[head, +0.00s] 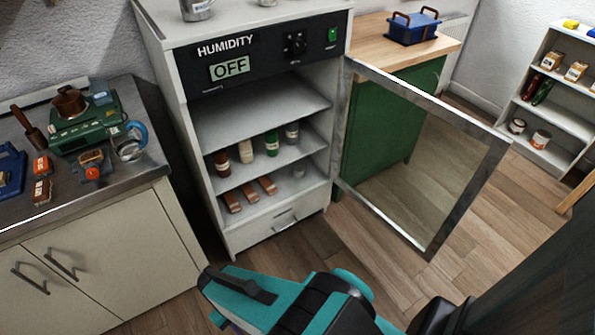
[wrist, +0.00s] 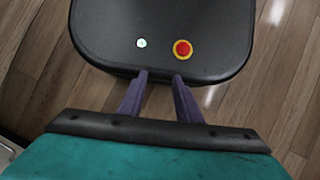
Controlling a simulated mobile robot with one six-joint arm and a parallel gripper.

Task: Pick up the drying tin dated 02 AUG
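I cannot pick out a tin dated 02 AUG; no date is readable in either view. In the head view my teal arm fills the bottom middle, well away from the tins.
The humidity cabinet (head: 180,110) reads OFF, with bottles and wooden blocks on its shelves. Its glass door (head: 440,190) stands open to the right. A counter (head: 130,180) with tools and a green machine (head: 88,125) is at left. Bare wooden floor lies before the cabinet.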

